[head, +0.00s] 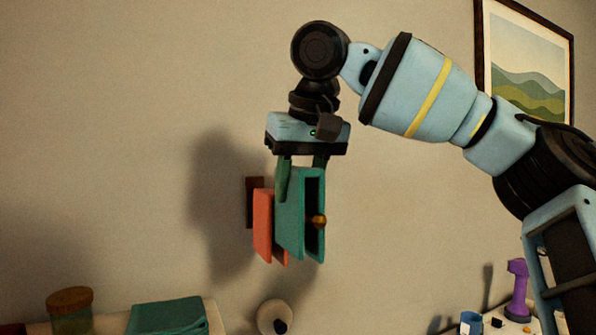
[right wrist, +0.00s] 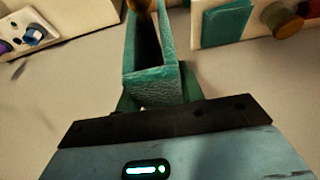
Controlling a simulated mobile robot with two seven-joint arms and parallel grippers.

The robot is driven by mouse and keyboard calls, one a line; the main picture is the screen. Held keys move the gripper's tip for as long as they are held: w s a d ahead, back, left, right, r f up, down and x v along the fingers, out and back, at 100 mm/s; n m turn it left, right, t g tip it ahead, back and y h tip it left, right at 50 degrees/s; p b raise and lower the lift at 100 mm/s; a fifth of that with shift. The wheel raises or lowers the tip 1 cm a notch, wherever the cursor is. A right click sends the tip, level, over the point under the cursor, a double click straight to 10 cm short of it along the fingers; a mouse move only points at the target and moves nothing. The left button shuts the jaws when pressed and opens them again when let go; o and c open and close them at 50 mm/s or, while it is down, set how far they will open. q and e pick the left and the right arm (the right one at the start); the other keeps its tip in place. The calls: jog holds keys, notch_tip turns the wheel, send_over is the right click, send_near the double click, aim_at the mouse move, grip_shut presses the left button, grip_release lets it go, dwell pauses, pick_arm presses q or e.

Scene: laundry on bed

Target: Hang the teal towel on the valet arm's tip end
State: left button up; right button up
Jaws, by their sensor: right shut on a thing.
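The teal towel (head: 290,222) hangs folded from my right gripper (head: 302,178), with its two panels apart and an open side facing me. My right gripper is shut on its upper edge. The valet arm's round orange-brown tip (head: 319,221) shows in the opening between the panels; most of the arm is hidden. In the right wrist view, the towel (right wrist: 150,80) extends from the jaws (right wrist: 155,103), and the brown tip (right wrist: 140,4) shows at the top edge. Whether the towel rests on the arm I cannot tell. My left gripper is not in view.
A coral towel (head: 262,224) hangs beside the teal one, near a dark wall plate (head: 251,190). Below left are a lidded jar (head: 70,312) and a folded teal cloth (head: 168,316). A purple dumbbell (head: 517,290) and blue cup (head: 471,323) stand lower right.

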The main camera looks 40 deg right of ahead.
aim_at(308, 168)
jog(key=shift+f, duration=2.4)
jog(key=o, duration=1.1)
jog(key=shift+c, duration=0.2)
jog(key=shift+r, duration=0.1)
jog(key=v, duration=0.7)
jog(key=shift+s+r, duration=0.15)
jog(key=shift+r, duration=0.2)
